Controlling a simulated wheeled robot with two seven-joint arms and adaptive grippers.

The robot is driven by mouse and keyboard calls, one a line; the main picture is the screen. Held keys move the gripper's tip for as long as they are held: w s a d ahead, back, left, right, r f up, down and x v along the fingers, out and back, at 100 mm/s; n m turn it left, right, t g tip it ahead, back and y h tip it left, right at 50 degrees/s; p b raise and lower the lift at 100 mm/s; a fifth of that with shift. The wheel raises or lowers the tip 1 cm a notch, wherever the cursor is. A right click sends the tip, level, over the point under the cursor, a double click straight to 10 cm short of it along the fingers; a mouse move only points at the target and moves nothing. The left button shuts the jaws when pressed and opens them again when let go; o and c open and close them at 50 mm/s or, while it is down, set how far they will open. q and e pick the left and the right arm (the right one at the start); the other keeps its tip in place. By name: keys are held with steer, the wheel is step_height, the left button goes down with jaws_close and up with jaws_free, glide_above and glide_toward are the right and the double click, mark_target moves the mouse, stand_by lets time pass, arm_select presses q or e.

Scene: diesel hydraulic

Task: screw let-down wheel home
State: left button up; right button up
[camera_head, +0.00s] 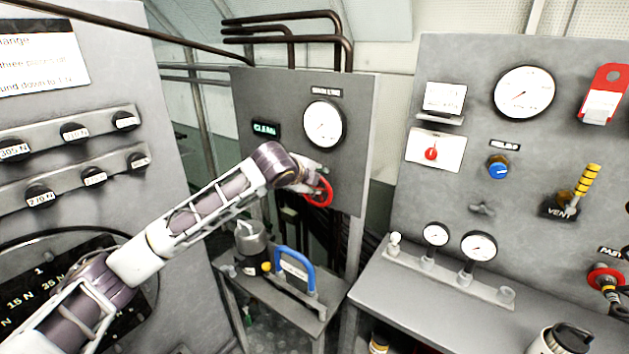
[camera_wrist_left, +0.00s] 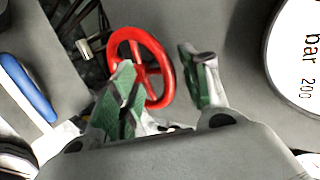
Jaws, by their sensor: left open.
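The let-down wheel is a small red spoked handwheel (camera_head: 319,192) on the grey panel (camera_head: 355,125), below a round gauge. It also shows in the left wrist view as a red wheel (camera_wrist_left: 164,78). My left arm reaches in from the left, and my left gripper (camera_head: 308,180) is at the wheel. In the left wrist view the left gripper (camera_wrist_left: 160,85) is open, its green-padded fingers apart. One finger overlaps the lower left of the rim and the other stands to the right of it. I cannot tell whether either touches the wheel. My right gripper is not in view.
The gauge (camera_head: 324,125) and a green lit display (camera_head: 265,129) sit above the wheel. A low stand below holds a blue-handled item (camera_head: 295,268) and a grey canister (camera_head: 251,238). A bench with small gauges (camera_head: 479,246) stands right. Free room lies between panel and bench.

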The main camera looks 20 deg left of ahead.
arm_select(q)
steer(key=v, duration=1.1)
steer(key=shift+s, duration=0.2)
stand_by(0.4)
